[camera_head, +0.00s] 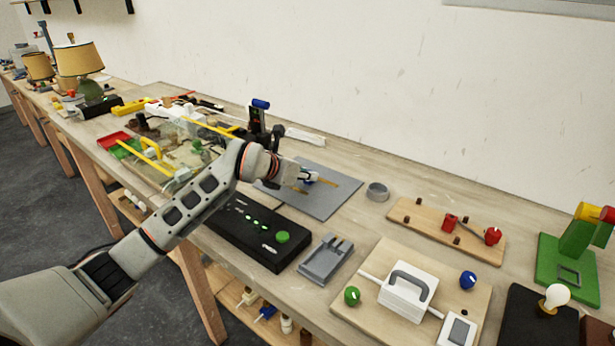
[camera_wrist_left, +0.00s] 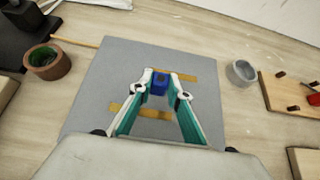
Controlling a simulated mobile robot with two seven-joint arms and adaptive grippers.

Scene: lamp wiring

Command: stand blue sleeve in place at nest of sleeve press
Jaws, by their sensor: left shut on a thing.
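The blue sleeve (camera_wrist_left: 158,84) sits between the fingertips of my left gripper (camera_wrist_left: 160,88) in the left wrist view. The gripper is shut on it, above a grey mat (camera_wrist_left: 97,92) with ochre strips. In the head view my left gripper (camera_head: 308,181) is over the same mat (camera_head: 325,208), and only a small bit of blue shows at its tips. The gap between sleeve and mat is hard to judge. A green stand (camera_head: 568,258) with yellow and red parts stands at the far right; I cannot tell whether it is the sleeve press. No nest is clearly visible. My right gripper is not in view.
A grey ring-shaped cup (camera_head: 377,192) stands right of the mat; it also shows in the wrist view (camera_wrist_left: 242,74). A brown ring (camera_wrist_left: 48,66) lies left. A black box (camera_head: 250,232), grey holder (camera_head: 326,260) and wooden boards (camera_head: 445,230) surround the front and right.

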